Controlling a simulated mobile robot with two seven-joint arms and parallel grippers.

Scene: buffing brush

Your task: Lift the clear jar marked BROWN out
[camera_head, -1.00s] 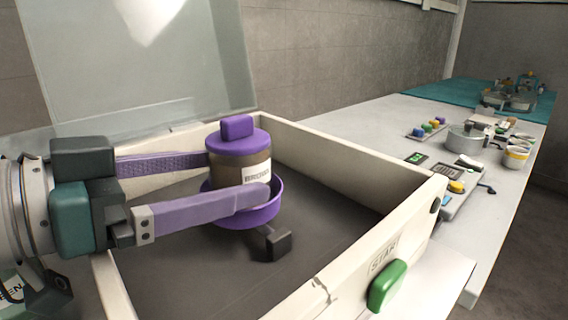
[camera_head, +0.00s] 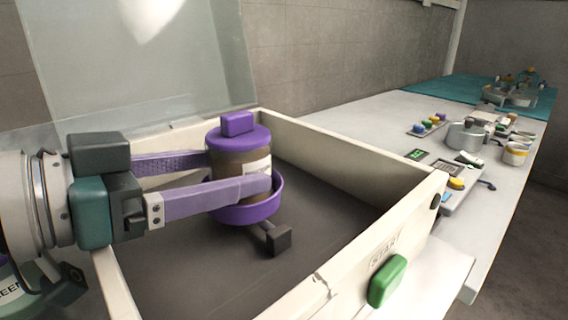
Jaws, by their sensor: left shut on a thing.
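The clear jar (camera_head: 228,172) has brown contents, a purple lid with a raised knob, and a white label whose lettering is partly covered by a finger. It stands upright in a purple round holder (camera_head: 262,208) inside a cream open-topped box (camera_head: 345,150). My left gripper (camera_head: 240,178) comes in from the left with two long purple fingers, one on each side of the jar, shut on it. The jar's lower part is hidden by the near finger and the holder's rim. My right gripper is not in view.
The box's clear lid (camera_head: 140,70) stands raised at the back. A green START button (camera_head: 387,281) is on its front wall. A dark block (camera_head: 278,239) sticks out from the holder. A white table (camera_head: 370,120) with small devices and a pot (camera_head: 467,137) lies to the right.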

